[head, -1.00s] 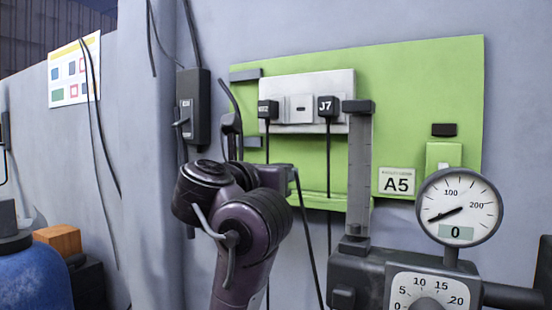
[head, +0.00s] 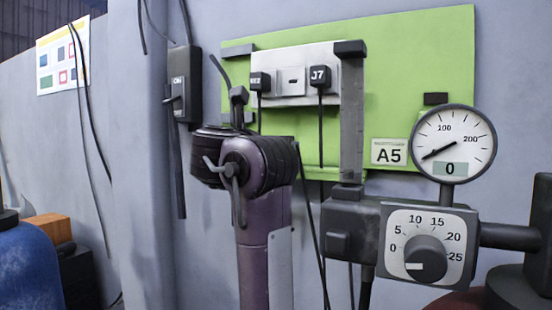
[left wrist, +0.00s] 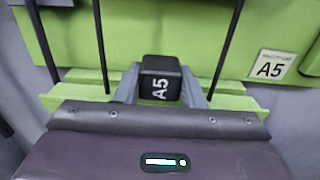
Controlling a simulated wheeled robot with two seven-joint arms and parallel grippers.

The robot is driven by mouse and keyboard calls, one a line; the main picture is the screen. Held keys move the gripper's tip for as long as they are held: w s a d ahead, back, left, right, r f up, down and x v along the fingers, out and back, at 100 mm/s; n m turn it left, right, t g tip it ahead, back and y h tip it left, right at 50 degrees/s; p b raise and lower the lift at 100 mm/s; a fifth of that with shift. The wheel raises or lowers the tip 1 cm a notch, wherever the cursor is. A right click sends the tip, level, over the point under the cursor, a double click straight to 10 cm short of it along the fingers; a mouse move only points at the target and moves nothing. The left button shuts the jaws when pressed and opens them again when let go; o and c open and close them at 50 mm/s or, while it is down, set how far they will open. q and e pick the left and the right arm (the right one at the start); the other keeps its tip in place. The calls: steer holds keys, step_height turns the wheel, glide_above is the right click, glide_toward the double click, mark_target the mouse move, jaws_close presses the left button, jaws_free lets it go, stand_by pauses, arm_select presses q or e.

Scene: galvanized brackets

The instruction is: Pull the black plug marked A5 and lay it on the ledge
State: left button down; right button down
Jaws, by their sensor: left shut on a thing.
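In the left wrist view my left gripper (left wrist: 161,73) is shut on a black plug marked A5 (left wrist: 160,82), one grey finger on each side of it. The green ledge (left wrist: 235,102) runs along the panel's lower edge, behind and to both sides of the fingers. I cannot tell whether the plug touches it. In the head view my left arm hides the gripper and the plug. A white A5 label (head: 388,152) is on the green panel (head: 415,60); it also shows in the left wrist view (left wrist: 271,67). My right gripper is not in view.
A white socket strip (head: 293,88) holds a J7 plug (head: 320,76) and another black plug (head: 259,81), with cables hanging down. A grey upright bar (head: 352,120), a round gauge (head: 453,145) and a dial box (head: 427,245) stand at the right. A switch box (head: 187,85) is at the left.

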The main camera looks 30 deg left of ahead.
arm_select(q)
steer(key=shift+w+d+f+b, duration=0.1)
steer(key=shift+w+f+b, duration=0.15)
steer(key=shift+w+b, duration=0.4)
steer(key=shift+w+f+b, duration=0.2)
steer(key=shift+w+b, duration=0.3)
steer(key=shift+w, duration=0.5)
steer(key=shift+w+f+b, duration=0.1)
steer(key=shift+w+b, duration=0.2)
steer(key=shift+w, duration=0.35)
steer(key=shift+w+f, duration=0.1)
steer(key=shift+w, duration=0.1)
steer(key=shift+f+b, duration=0.5)
steer(key=shift+f, duration=0.05)
steer(key=shift+c, duration=0.2)
jaws_free()
steer(key=shift+s, duration=0.2)
